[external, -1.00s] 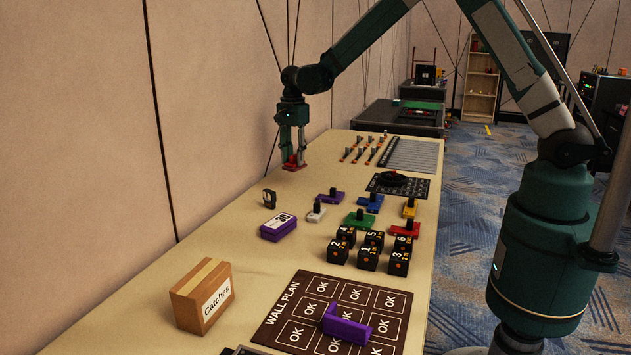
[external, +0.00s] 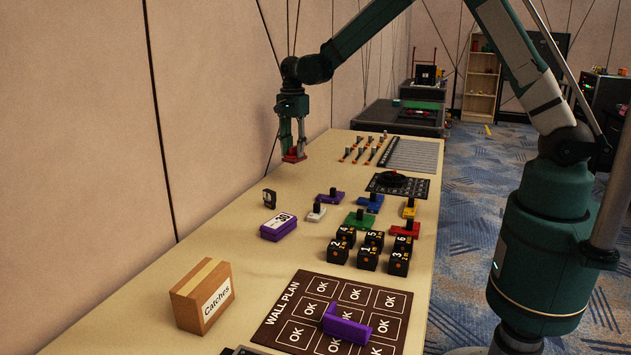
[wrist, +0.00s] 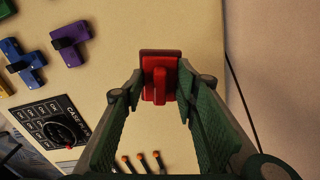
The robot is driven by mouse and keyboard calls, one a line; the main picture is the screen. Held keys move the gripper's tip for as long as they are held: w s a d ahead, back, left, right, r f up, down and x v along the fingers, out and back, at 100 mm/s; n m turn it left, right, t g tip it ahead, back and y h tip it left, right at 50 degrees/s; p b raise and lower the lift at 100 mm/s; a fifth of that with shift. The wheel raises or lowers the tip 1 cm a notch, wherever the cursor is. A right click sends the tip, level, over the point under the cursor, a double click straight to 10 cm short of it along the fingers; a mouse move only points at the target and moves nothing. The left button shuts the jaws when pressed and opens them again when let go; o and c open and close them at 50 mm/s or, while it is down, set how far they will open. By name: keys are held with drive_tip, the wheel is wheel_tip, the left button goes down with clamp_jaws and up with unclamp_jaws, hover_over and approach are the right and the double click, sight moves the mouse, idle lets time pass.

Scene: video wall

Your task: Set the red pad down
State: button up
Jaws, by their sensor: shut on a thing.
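The red pad (external: 294,158) is a flat red block with a raised grip, at the far left part of the table beside the wall. My gripper (external: 293,148) points down and is shut on the pad's grip. In the wrist view the pad (wrist: 160,56) sits between my fingertips, its flat base reaching beyond them. It appears slightly above the tabletop (wrist: 130,30); the exact gap is hard to tell.
Purple (external: 331,195), white (external: 316,212), blue (external: 369,203) and green (external: 360,220) pads stand nearer. A black dial board (external: 398,186) and a row of slim tools (external: 364,148) lie to the right. The wall is close on the left. Bare table surrounds the pad.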

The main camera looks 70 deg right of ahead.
drive_tip(key=d+n, duration=0.3)
drive_tip(key=d, duration=2.1)
drive_tip(key=shift+r+p, duration=0.15)
drive_tip(key=shift+p, duration=0.25)
drive_tip(key=shift+f+b, duration=0.55)
drive_tip(key=shift+f, duration=2.6)
drive_tip(key=shift+f+b, duration=0.35)
drive_tip(key=shift+f, duration=1.5)
drive_tip(key=shift+f, duration=0.15)
drive_tip(key=o, duration=0.8)
drive_tip(key=shift+o, duration=0.4)
